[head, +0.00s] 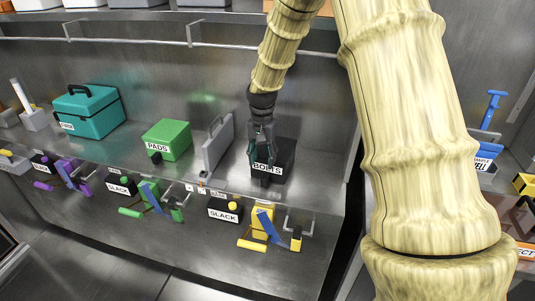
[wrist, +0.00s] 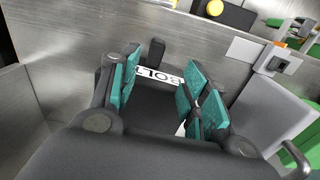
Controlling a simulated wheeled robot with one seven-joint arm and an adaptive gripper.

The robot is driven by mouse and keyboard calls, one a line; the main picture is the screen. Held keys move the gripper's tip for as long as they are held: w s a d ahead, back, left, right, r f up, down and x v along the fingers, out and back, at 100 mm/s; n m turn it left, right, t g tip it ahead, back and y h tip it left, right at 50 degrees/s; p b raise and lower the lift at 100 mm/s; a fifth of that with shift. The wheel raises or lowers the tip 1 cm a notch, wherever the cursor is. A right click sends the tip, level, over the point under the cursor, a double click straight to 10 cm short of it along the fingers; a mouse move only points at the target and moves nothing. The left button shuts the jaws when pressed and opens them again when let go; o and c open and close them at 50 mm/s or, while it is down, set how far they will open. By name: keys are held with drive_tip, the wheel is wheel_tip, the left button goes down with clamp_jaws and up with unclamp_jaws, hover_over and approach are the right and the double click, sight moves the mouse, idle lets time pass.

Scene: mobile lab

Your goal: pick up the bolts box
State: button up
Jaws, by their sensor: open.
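The bolts box is a black box (head: 284,158) with a white BOLTS label, on the metal shelf at the right end in the head view. My gripper (head: 264,165) is over its front left part, pointing down, and hides some of it. In the wrist view the open teal-padded fingers of my gripper (wrist: 155,88) stand on both sides of the label on the black box (wrist: 150,113). A small dark tab (wrist: 156,50) sticks out beyond the label. I cannot tell whether the pads touch the box.
A grey upright panel (head: 217,144) stands just left of the box. A green PADS box (head: 167,139) and a teal case (head: 88,112) are farther left. Coloured levers and black SLACK blocks (head: 225,209) line the front below the shelf. A metal rail (head: 150,41) runs above.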

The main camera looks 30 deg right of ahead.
sight(265, 177)
drive_tip(key=shift+w+a, duration=0.1)
drive_tip(key=shift+a, duration=0.05)
drive_tip(key=shift+s+a+f, duration=0.1)
drive_tip(key=shift+s, duration=0.1)
drive_tip(key=f, duration=0.5)
drive_tip(key=shift+s+d+p, duration=0.1)
drive_tip(key=shift+d+p, duration=0.2)
drive_tip(key=shift+d, duration=0.05)
drive_tip(key=shift+s+d+f, duration=0.1)
drive_tip(key=shift+s+f, duration=0.3)
drive_tip(key=shift+s, duration=0.15)
drive_tip(key=f, duration=0.4)
drive_tip(key=shift+w, duration=0.3)
drive_tip(key=shift+s+r, duration=0.15)
clamp_jaws()
